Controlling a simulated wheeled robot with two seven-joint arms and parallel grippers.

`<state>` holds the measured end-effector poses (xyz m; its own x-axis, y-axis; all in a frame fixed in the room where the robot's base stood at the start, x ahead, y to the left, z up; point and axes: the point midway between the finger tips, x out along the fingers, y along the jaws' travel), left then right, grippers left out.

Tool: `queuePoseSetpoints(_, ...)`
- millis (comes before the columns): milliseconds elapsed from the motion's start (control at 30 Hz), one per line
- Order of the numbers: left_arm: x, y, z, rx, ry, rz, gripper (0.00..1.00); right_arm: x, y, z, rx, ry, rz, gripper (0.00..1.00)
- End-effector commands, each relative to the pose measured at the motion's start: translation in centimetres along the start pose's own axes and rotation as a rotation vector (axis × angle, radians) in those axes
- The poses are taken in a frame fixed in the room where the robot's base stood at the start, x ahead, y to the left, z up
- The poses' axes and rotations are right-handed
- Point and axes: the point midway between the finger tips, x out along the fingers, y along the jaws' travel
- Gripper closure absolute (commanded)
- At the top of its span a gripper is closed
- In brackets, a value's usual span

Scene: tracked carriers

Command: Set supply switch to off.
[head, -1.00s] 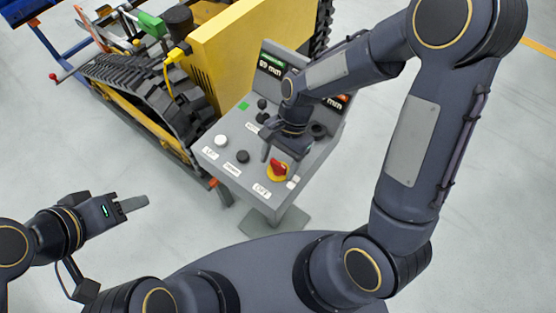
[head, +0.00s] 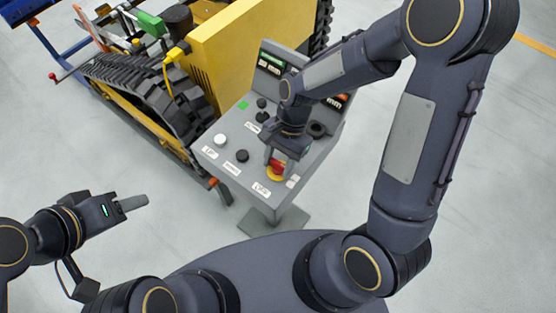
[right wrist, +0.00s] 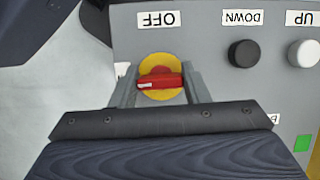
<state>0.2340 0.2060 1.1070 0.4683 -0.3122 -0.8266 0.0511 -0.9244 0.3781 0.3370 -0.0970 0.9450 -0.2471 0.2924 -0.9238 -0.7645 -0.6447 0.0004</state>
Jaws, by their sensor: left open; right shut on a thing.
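The supply switch is a red handle (right wrist: 160,82) on a yellow round plate (right wrist: 160,62), on the grey control panel; its red and yellow also show in the head view (head: 276,172). My right gripper (right wrist: 160,90) is shut on the red handle, one finger at each end. The handle lies across the right wrist view, its white mark at the left end, toward a small, partly hidden label (right wrist: 122,69). The OFF label (right wrist: 158,18) is beyond the plate, off the handle's line. My left gripper (head: 134,204) is open and empty, away from the panel.
The panel also carries a black DOWN button (right wrist: 244,53), a white UP button (right wrist: 303,53), black knobs and small displays (head: 270,65). A yellow tracked carrier (head: 230,50) stands close behind and left of the panel. The floor around is clear.

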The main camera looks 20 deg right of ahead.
Motion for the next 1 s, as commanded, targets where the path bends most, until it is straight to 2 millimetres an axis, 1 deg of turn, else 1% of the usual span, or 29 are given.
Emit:
queuePoseSetpoints(267,-0.14,0.06,-0.07,0.0,0.0,0.0,0.52,-0.04,-0.07,0.03,-0.159,0.0,0.065,0.81)
queuePoseSetpoints(1000,0.26,-0.12,0.13,0.0,0.0,0.0,0.52,0.02,-0.09,0.02,-0.806,0.001,0.334,0.81)
